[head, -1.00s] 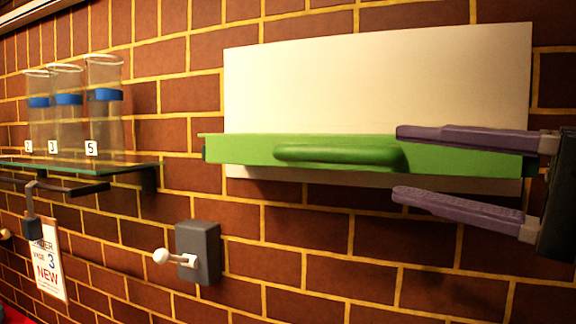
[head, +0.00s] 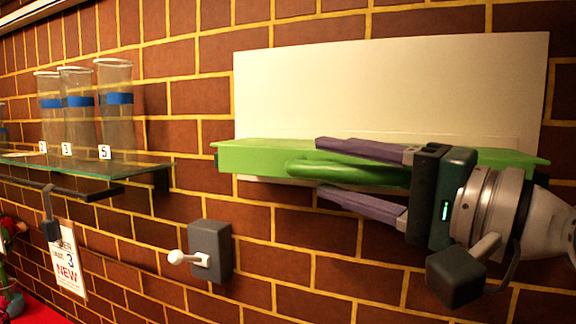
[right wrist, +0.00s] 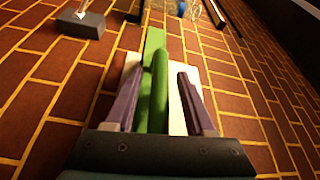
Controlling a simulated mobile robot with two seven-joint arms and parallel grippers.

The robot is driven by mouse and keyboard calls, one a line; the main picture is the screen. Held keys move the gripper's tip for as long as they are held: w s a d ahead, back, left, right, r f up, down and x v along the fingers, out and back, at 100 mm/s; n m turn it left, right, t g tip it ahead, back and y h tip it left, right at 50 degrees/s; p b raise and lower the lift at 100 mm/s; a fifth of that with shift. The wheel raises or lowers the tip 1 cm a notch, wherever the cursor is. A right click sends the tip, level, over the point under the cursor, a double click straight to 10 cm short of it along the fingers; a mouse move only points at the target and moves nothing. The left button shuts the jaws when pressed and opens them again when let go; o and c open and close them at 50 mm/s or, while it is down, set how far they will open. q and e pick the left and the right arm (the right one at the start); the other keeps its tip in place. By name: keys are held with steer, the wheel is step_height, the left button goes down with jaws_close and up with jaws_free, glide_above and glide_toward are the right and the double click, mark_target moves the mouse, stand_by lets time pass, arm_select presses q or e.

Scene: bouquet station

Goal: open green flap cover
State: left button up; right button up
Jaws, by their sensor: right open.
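The green flap cover (head: 245,157) is a long bar-like flap at the lower edge of a pale panel on the brick wall, with a rounded green handle (head: 300,170) along its front. My right gripper (head: 318,166) is open, one purple finger above the handle and one below it. In the right wrist view the green handle (right wrist: 160,85) runs between the two spread fingers (right wrist: 157,88); a gap shows on its right side, and contact on the left cannot be told. My left gripper is not in view.
The pale panel (head: 390,90) rises above the flap. A grey box with a white lever (head: 211,250) is on the wall below left. A glass shelf (head: 110,170) holds several clear vases with blue bands (head: 115,110). A sign (head: 68,262) hangs below it.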

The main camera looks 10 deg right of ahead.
steer(key=shift+c, duration=0.4)
jaws_close()
stand_by(0.9)
